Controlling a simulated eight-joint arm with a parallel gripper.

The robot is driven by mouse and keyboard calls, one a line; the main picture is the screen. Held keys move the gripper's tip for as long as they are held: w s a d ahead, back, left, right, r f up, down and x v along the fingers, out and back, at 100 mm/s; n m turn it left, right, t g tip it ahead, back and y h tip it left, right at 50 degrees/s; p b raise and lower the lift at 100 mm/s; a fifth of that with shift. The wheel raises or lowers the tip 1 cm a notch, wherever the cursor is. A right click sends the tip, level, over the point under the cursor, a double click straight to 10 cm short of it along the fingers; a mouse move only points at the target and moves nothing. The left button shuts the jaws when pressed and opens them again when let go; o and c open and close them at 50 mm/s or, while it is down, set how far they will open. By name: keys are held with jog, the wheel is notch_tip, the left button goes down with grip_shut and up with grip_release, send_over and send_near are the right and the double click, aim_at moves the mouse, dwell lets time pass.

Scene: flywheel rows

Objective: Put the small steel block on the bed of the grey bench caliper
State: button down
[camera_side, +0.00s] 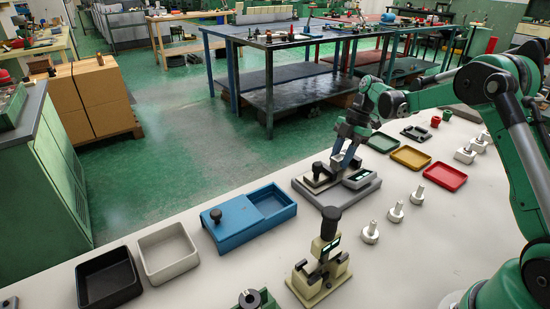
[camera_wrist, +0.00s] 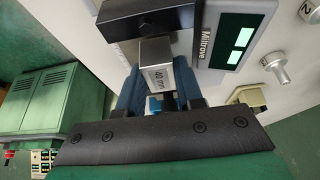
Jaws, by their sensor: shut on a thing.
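The small steel block (camera_wrist: 157,77), marked "40 mm", is between the blue fingers of my gripper (camera_wrist: 158,88) in the wrist view. My gripper (camera_side: 345,163) is shut on it. In the side view my fingers point down over the grey bench caliper (camera_side: 366,192), between its dark jaw parts at left and its display at right; the block is mostly hidden there. I cannot tell whether the block touches the bed.
A cream gauge with a black knob (camera_side: 322,268) stands in front. A blue tray with a sliding lid (camera_side: 240,222), a white tray (camera_side: 167,252) and a black tray (camera_side: 107,277) are left. Yellow (camera_side: 411,157) and red (camera_side: 445,176) trays and several metal pegs (camera_side: 396,211) are right.

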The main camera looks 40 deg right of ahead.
jog(key=shift+f, duration=0.25)
jog(key=shift+f, duration=0.15)
jog(key=c, duration=0.6)
grip_release()
jog(key=shift+o, duration=0.2)
jog(key=v, duration=1.2)
jog(key=s+a+r+m+t+h, duration=0.1)
jog(key=s+a+r+m+h, duration=0.1)
jog(key=a+r+m, duration=0.3)
jog(key=s+a+f+m+t+h, duration=0.1)
jog(key=s+a+f+m+t, duration=0.1)
jog(key=s+a+m, duration=0.3)
jog(key=s+a+f+m+t+h, duration=0.1)
jog(key=s+a+f+m+t, duration=0.2)
jog(key=s+a+m, duration=0.3)
jog(key=shift+s+a+f+m+t, duration=0.15)
jog(key=shift+a+f+m+t, duration=0.15)
jog(key=shift+a+m+t, duration=0.5)
